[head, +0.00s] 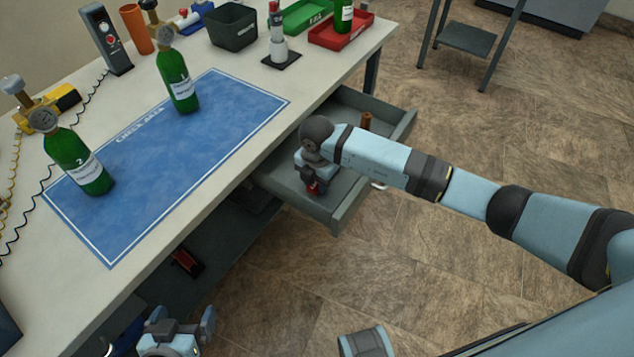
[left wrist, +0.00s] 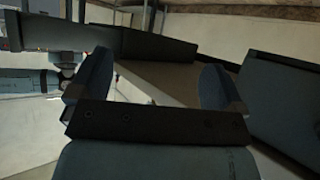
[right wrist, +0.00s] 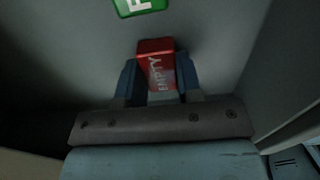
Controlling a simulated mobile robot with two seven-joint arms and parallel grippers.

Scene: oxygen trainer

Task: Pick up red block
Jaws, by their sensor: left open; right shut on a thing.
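A red block (right wrist: 156,66) with the word "EMPTY" on it sits between the fingers of my right gripper (right wrist: 155,85) in the right wrist view. The right gripper is shut on it, inside the open drawer. In the head view the red block (head: 314,188) shows below my right wrist, at the drawer's near end. I cannot tell whether the block touches the drawer floor. My left gripper (head: 180,325) is open and empty, low at the bottom left of the head view beside the table. Its spread fingers also show in the left wrist view (left wrist: 155,85).
The grey drawer (head: 352,213) stands out from the table (head: 225,200); its walls surround my right gripper. Green bottles (head: 178,82) (head: 78,160) stand on the blue mat (head: 200,140).

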